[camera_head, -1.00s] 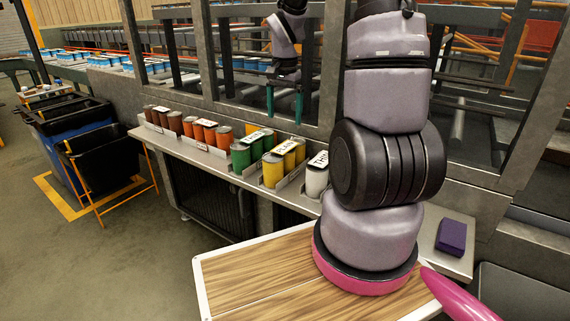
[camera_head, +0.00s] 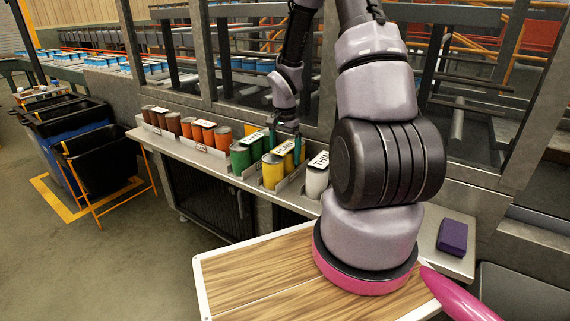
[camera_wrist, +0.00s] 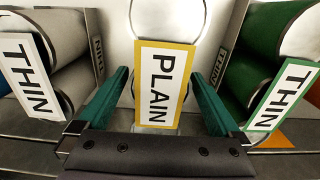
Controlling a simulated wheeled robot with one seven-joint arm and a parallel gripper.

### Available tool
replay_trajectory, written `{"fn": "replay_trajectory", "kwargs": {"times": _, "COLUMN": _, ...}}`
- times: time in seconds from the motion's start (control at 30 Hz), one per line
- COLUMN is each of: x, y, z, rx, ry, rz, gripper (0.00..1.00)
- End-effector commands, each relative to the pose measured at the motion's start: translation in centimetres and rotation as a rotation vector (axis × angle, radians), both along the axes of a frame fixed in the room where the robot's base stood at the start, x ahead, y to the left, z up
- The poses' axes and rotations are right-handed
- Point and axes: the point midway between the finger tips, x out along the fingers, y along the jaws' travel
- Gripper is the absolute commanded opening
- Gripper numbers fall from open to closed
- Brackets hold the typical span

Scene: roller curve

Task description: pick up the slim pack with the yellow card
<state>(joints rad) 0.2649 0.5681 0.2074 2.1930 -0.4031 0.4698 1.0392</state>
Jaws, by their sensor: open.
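The pack with the yellow-edged card (camera_wrist: 160,85) lies between my fingers in the wrist view; its card reads PLAIN. In the head view it is the group of yellow cans (camera_head: 272,168) on the shelf, with the card on top. My gripper (camera_head: 287,147) is open, its teal fingers low over this pack. In the wrist view the fingers (camera_wrist: 158,85) stand one on each side of the card, with visible gaps. I cannot tell how deep the fingertips reach beside the cans.
A green can pack (camera_head: 242,156) stands to the left in the head view; its card reads THIN in the wrist view (camera_wrist: 283,97). A white pack (camera_head: 316,182) with a THIN card (camera_wrist: 30,76) stands on the other side. Orange cans (camera_head: 208,134), dividers and a purple block (camera_head: 452,236) share the shelf.

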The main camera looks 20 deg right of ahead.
Motion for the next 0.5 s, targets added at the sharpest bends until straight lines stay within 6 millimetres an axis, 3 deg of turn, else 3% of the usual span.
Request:
{"fn": "replay_trajectory", "kwargs": {"times": 0.1, "x": -0.03, "y": -0.01, "z": -1.10, "rx": -0.001, "ry": 0.001, "rz": 0.001, "gripper": 1.00}}
{"fn": "replay_trajectory", "kwargs": {"times": 0.33, "x": 0.01, "y": 0.00, "z": -1.27, "rx": 0.000, "ry": -0.001, "rz": 0.000, "gripper": 1.00}}
{"fn": "replay_trajectory", "kwargs": {"times": 0.37, "x": 0.01, "y": 0.00, "z": -1.27, "rx": 0.000, "ry": -0.001, "rz": 0.000, "gripper": 0.96}}
{"fn": "replay_trajectory", "kwargs": {"times": 0.5, "x": 0.00, "y": -0.01, "z": -1.25, "rx": 0.000, "ry": -0.001, "rz": 0.000, "gripper": 0.43}}
